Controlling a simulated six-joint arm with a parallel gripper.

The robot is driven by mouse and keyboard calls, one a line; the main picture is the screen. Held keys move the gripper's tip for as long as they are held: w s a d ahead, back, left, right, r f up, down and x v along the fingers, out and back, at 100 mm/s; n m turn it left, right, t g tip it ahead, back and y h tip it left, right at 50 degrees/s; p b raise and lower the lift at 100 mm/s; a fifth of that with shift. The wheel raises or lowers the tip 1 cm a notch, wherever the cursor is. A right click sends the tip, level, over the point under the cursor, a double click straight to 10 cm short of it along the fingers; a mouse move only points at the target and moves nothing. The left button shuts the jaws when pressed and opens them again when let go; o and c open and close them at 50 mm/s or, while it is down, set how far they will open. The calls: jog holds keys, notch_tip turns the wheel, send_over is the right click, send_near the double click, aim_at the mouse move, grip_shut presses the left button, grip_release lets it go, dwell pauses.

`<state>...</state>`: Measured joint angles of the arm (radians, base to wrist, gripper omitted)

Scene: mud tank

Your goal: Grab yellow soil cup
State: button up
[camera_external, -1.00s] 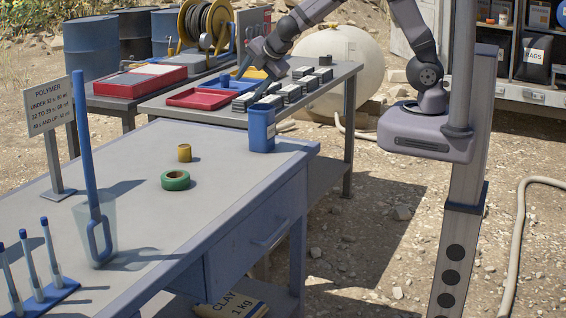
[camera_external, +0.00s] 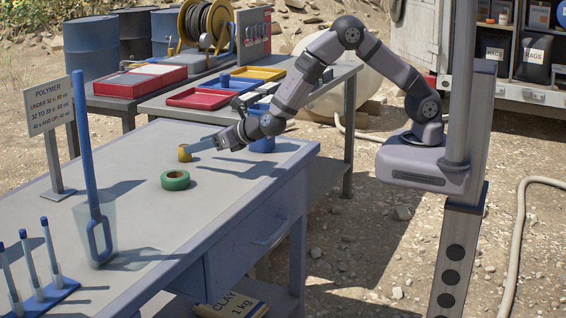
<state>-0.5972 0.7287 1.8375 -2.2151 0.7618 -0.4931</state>
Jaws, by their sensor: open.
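The small yellow soil cup (camera_external: 183,153) stands upright on the grey top of the front workbench, towards its far side. My gripper (camera_external: 198,147) reaches in from the right, low over the bench, with its fingers pointing left at the cup. The fingers are open and right beside the cup. At this size I cannot tell whether they touch it or sit around it.
A green tape roll (camera_external: 175,180) lies just in front of the cup. A blue container (camera_external: 262,143) stands behind my forearm, partly hidden. A clear beaker (camera_external: 97,235) with a blue stirrer, a polymer sign (camera_external: 49,106) and a blue rack (camera_external: 42,297) stand at left. The bench's front middle is clear.

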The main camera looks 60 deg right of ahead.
jog(key=shift+f+p+x, duration=0.1)
jog(key=shift+p+x, duration=0.5)
jog(key=shift+x, duration=1.2)
jog(key=shift+f+p+x, duration=0.15)
jog(key=shift+p+x, duration=0.4)
jog(key=shift+x, duration=1.25)
jog(key=shift+s+d, duration=0.15)
jog(key=shift+c, duration=0.2)
jog(key=c, duration=1.1)
